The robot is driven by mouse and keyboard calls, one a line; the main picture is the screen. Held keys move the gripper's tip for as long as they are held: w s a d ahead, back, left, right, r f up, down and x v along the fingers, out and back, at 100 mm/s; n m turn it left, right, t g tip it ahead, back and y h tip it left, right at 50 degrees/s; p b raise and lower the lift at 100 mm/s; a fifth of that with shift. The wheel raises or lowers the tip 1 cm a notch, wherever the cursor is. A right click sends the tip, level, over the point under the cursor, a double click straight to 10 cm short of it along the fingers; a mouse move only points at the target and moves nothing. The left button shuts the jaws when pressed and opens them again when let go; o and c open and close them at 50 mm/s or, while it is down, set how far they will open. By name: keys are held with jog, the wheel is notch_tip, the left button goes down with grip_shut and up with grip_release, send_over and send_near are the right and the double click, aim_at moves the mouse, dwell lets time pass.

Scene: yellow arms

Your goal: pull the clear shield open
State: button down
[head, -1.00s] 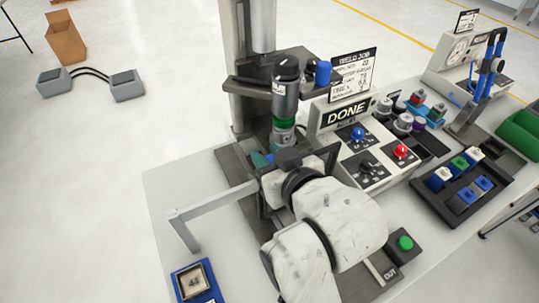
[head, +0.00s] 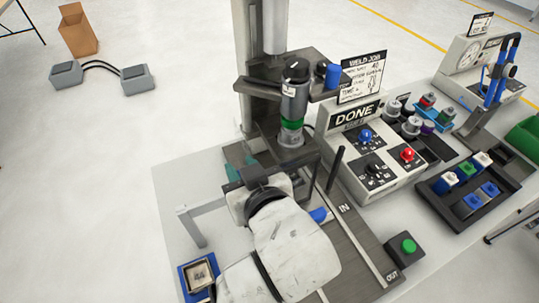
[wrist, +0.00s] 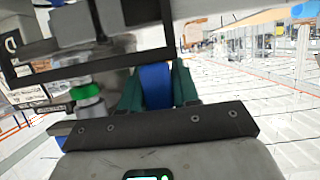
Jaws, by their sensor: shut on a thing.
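The clear shield shows mainly by its dark frame (wrist: 90,58) in the wrist view; its pane is hard to make out. A dark frame bar (head: 307,183) also shows in the head view beside the welding head. My gripper (head: 235,170) is at the left of the machine, left of the welding head. In the wrist view its green fingers (wrist: 157,88) are closed on a blue upright handle (wrist: 155,72), close against the dark frame. The handle's join to the frame is hidden. In the head view my arm and dark palm hide the handle and the lower part of the frame.
The welding head (head: 293,105) stands above the fixture. A control box (head: 368,155) reading DONE, a slide (head: 350,240) marked IN and OUT, and a green button (head: 408,246) lie right of my arm. A blue tray (head: 198,279) is at front left.

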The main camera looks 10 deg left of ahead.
jog(key=s+a, duration=0.5)
jog(key=a, duration=0.3)
jog(key=shift+s+a+p, duration=0.2)
jog(key=shift+s+p, duration=0.15)
jog(key=c, duration=0.9)
grip_release()
jog(key=b+v, duration=0.1)
jog(key=v, duration=0.9)
jog(key=shift+s+d+r, duration=0.1)
jog(key=shift+s+d, duration=0.15)
